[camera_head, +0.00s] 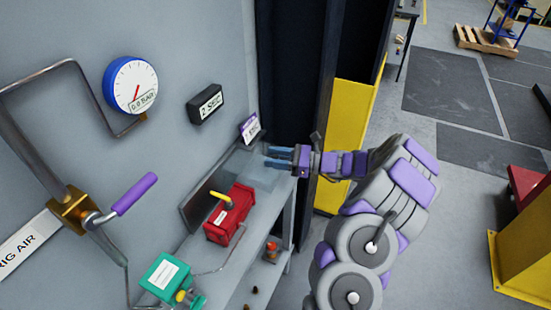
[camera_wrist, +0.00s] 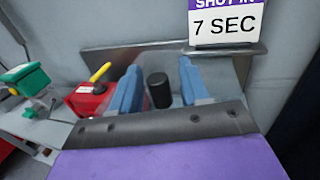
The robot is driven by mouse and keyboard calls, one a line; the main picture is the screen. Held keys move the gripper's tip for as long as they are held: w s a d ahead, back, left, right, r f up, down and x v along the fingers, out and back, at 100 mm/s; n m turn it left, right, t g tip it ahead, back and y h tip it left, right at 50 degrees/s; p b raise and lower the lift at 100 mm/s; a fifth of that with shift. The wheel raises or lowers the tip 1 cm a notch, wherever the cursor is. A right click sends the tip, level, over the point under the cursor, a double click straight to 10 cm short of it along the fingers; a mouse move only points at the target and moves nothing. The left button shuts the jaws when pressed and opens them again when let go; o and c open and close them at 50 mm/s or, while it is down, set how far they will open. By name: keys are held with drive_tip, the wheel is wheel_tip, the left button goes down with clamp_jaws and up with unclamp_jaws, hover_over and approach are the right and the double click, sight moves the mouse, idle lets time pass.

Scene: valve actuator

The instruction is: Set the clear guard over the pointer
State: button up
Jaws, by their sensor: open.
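The red actuator box (camera_head: 229,214) sits on the grey bench with a yellow pointer (camera_head: 219,198) on top; the pointer also shows at left in the wrist view (camera_wrist: 99,72). A faint see-through shape, seemingly the clear guard (camera_head: 243,163), stands on the bench behind and right of the actuator. My gripper (camera_head: 268,157) is at this guard, right of the actuator. In the wrist view, my open blue fingers (camera_wrist: 158,72) stand either side of a black cylindrical knob (camera_wrist: 158,90), with gaps visible. The guard's edges are hard to make out.
A green box (camera_head: 166,275) stands at the near end of the bench. A purple-topped card (camera_head: 250,129) reading 7 SEC is behind my gripper. A wall gauge (camera_head: 131,85), pipe and purple-handled lever (camera_head: 134,195) are at left. A yellow post (camera_head: 352,130) is beyond my arm.

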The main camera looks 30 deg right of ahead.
drive_tip(key=shift+c, duration=0.4)
clamp_jaws()
